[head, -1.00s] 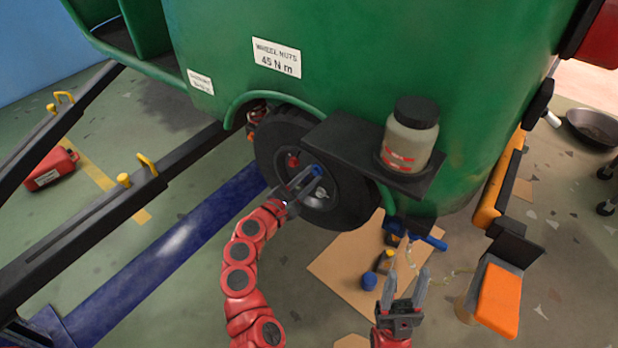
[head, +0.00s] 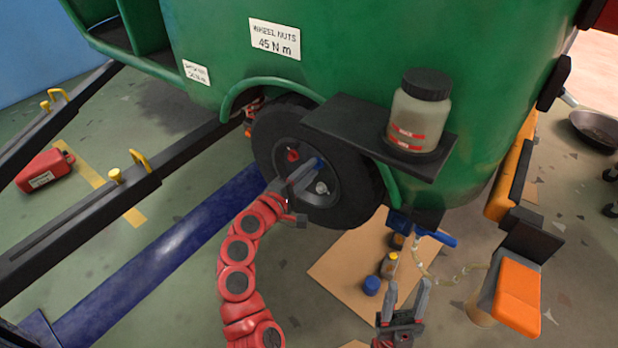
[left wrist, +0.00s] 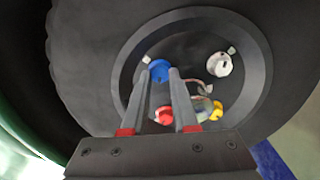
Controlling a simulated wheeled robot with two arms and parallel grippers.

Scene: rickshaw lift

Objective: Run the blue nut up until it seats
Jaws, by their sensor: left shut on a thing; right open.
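The blue nut (head: 319,163) is on the hub of the black wheel (head: 262,140) under the green body. My left gripper (head: 311,171) is shut on the blue nut, its fingers reaching in from the lower left. In the left wrist view the blue nut (left wrist: 159,70) shows between the fingertips (left wrist: 160,74), partly hidden by them. How far the nut is on its stud cannot be told. A red nut (head: 293,155) and a pale nut (head: 321,187) are also on the hub. My right gripper (head: 408,292) is open and empty, low in front of the cardboard.
A black shelf (head: 330,122) with a capped jar (head: 418,112) juts out above the wheel's right side. A cardboard sheet (head: 345,262) on the floor bears a blue round piece (head: 371,286) and small bottles. An orange-topped stand (head: 517,292) is at right.

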